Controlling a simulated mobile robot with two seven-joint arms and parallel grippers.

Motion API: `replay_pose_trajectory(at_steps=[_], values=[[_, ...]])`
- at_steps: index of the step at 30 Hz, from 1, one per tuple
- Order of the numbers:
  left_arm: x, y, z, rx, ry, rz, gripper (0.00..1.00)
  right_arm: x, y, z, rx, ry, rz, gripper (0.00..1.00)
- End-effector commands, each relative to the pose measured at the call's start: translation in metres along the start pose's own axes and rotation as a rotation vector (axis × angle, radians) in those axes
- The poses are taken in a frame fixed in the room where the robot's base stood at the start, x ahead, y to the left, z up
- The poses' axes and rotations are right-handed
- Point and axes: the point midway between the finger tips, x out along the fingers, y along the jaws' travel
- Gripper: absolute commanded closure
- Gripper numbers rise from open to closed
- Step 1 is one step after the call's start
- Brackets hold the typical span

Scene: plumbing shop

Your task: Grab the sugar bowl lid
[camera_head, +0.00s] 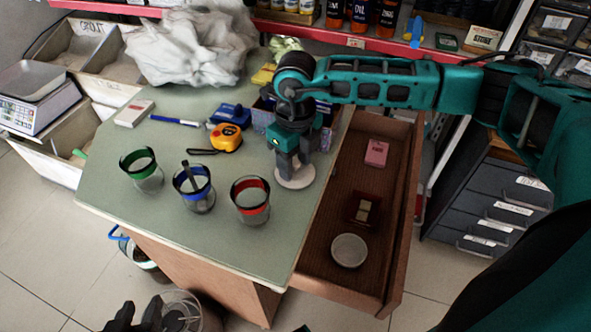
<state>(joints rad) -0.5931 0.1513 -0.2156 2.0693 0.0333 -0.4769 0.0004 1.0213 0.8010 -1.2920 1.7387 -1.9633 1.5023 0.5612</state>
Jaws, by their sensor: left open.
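A pale round disc (296,183), which looks like a lid, lies on the green tabletop near its right edge. My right gripper (293,165) points down directly over it, its fingertips at the disc's middle. Whether the fingers are shut on a knob there is hidden. A second grey-white round piece (349,250) lies in the open drawer; I cannot tell which of the two is the sugar bowl lid. My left gripper (135,318) is dark, open and partly cut off at the bottom left edge, apart from the table. No sugar bowl is clearly recognisable.
Three glasses with green (140,168), blue (195,190) and red (250,200) bands stand on the table. A yellow tape measure (226,137) lies behind them. The open drawer (335,279) juts out at the right. A clear container (182,312) stands below.

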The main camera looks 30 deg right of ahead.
Motion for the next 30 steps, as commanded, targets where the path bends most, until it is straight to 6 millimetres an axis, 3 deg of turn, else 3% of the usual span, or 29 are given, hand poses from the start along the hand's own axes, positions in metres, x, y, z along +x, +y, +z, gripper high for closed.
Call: replay_pose_trajectory(at_steps=[11,23,30], values=[[0.001,0.0,0.001,0.0,0.0,0.0,0.57,0.007,0.0,-0.005,0.0,0.016,0.0,1.0],[0.001,0.0,0.001,0.0,-0.001,-0.001,0.57,0.005,0.0,-0.004,0.001,0.016,-0.001,1.0],[-0.002,-0.001,-0.002,0.001,0.0,-0.002,0.57,-0.024,-0.001,-0.003,0.002,0.011,-0.002,1.0]])
